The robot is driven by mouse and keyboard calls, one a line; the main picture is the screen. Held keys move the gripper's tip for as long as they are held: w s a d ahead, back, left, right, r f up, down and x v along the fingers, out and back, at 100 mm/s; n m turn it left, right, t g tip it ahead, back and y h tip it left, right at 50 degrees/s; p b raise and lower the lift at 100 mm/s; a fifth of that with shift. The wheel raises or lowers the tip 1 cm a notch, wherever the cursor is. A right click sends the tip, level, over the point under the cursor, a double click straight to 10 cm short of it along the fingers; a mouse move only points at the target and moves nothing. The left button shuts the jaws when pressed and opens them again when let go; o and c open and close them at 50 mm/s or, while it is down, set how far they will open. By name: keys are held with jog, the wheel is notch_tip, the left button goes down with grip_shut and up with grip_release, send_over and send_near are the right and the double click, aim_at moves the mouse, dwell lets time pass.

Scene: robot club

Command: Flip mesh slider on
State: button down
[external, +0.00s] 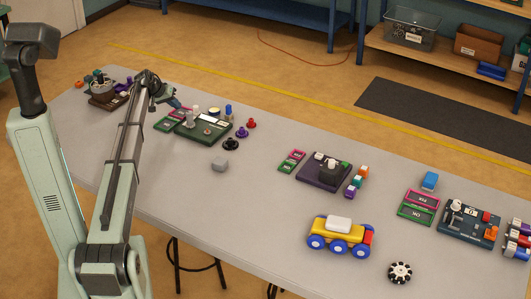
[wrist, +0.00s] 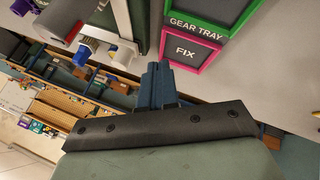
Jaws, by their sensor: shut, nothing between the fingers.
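My gripper (wrist: 160,85) is shut and empty, its two blue-grey fingers together. In the external view my gripper (external: 175,101) is just behind the pink-framed tray at the left part of the table. The dark green board (external: 203,130) with white and grey posts stands to the right of it; its edge shows at the top of the wrist view (wrist: 146,20). A white cylinder and blue parts (wrist: 95,45) lie left of the fingertips in the wrist view. I cannot make out which part is the mesh slider.
A pink-framed tray marked FIX (wrist: 185,50) and a green-framed GEAR TRAY (wrist: 205,20) lie close to the fingers. Purple, black and red pegs (external: 241,132) stand right of the board.

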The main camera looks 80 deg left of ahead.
jog(key=shift+w+d+f, duration=0.15)
jog(key=shift+w, duration=0.6)
jog(key=shift+w+d+f, duration=0.15)
jog(key=shift+w+d, duration=0.05)
jog(key=shift+w, duration=0.5)
jog(key=shift+w+d+f, duration=0.15)
jog(key=shift+w, duration=0.6)
jog(key=w+d, duration=0.4)
jog(key=shift+d, duration=0.1)
jog(key=shift+w, duration=0.1)
jog(key=s, duration=0.1)
jog(key=s+a, duration=0.1)
jog(key=s, duration=0.2)
jog(key=shift+s+a, duration=0.15)
jog(key=shift+a, duration=0.1)
jog(key=v, duration=1)
